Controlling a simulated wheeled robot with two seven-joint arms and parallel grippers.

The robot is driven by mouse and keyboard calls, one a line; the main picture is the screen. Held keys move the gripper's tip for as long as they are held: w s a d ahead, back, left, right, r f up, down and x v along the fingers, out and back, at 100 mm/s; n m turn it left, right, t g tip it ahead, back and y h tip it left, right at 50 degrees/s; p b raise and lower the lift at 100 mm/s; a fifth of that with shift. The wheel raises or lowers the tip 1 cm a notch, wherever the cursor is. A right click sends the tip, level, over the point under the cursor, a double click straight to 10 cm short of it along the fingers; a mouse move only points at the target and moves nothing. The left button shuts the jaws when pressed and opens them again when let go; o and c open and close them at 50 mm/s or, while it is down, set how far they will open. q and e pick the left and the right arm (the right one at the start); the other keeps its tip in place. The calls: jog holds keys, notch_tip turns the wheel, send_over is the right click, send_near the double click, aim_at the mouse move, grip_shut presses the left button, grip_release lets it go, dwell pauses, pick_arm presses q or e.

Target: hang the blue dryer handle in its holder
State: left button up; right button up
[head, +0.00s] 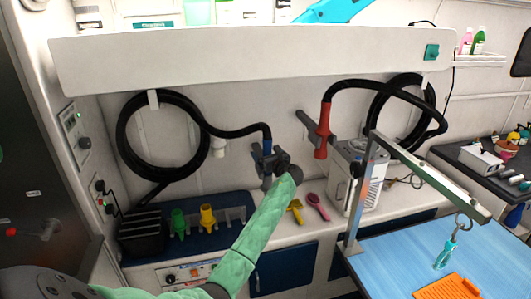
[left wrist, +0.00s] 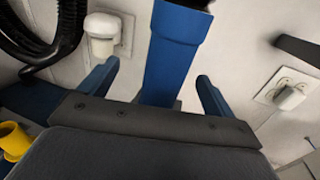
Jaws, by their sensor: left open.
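The blue dryer handle (head: 267,138) hangs upright at the end of a black hose in front of the van wall. It also shows in the left wrist view (left wrist: 172,65), standing between my two blue fingers with gaps on both sides. My left gripper (head: 265,156) is open around the handle, its green-sleeved arm reaching up from below. The gripper hides the handle's lower part in the head view. I cannot make out the blue handle's holder clearly behind the gripper, so I cannot tell whether the handle sits in it. My right gripper is out of view.
A red dryer handle (head: 322,132) sits in a grey wall bracket (head: 306,121) to the right. Green (head: 178,222) and yellow (head: 207,216) nozzles stand in a rack below. A white cabinet (head: 200,58) overhangs; a blue grooming table (head: 390,265) is at front right.

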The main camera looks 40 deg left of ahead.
pick_arm(q)
jog(key=p+v, duration=0.4)
jog(key=v, duration=0.5)
dwell(1.5)
jog(key=shift+s+d, duration=0.1)
jog(key=shift+d, duration=0.05)
dwell(0.4)
